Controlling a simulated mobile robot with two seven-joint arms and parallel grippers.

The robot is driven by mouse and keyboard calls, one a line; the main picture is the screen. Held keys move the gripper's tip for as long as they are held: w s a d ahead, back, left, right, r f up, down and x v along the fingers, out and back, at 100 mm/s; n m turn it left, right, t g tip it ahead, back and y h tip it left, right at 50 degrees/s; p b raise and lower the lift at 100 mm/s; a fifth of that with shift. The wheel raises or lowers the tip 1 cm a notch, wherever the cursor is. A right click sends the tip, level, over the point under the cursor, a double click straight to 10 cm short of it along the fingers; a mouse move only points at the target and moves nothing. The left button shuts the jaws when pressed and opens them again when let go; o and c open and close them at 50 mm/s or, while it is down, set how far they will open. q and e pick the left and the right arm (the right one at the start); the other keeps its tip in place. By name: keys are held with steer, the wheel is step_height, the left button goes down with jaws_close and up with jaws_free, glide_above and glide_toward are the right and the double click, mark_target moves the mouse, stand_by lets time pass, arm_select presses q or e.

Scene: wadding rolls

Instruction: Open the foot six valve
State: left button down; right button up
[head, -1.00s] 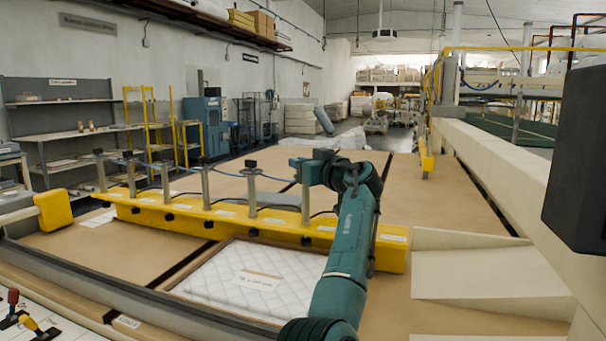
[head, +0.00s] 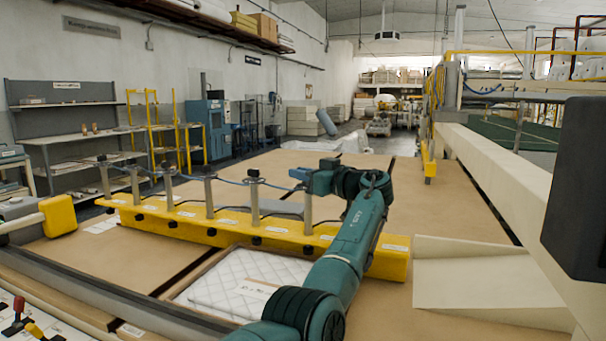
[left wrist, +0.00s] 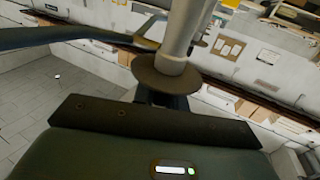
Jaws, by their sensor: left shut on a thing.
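A long yellow beam (head: 225,232) lies across the tan table and carries a row of several upright grey posts. A blue hose runs along their tops. My left gripper (head: 300,180) is at the top of the rightmost post (head: 308,208); its jaws are shut on the valve there, mostly hidden. In the left wrist view, the grey post (left wrist: 185,30) and its round dark collar (left wrist: 166,74) stand just beyond my gripper (left wrist: 163,98). I cannot read the labels on the beam. My right gripper is not in view.
A white quilted pad (head: 240,283) lies in front of the beam, partly behind my arm. A cream sloped block (head: 470,290) is at the right. Shelves (head: 75,135) stand at the left wall. The tan table (head: 420,200) behind the beam is mostly clear.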

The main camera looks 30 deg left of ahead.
arm_select(q)
steer(key=c, duration=1.4)
jaws_free()
steer(key=shift+c, duration=0.2)
step_height(320, 180, up, 10)
steer(key=p, duration=0.1)
steer(key=shift+o, duration=0.6)
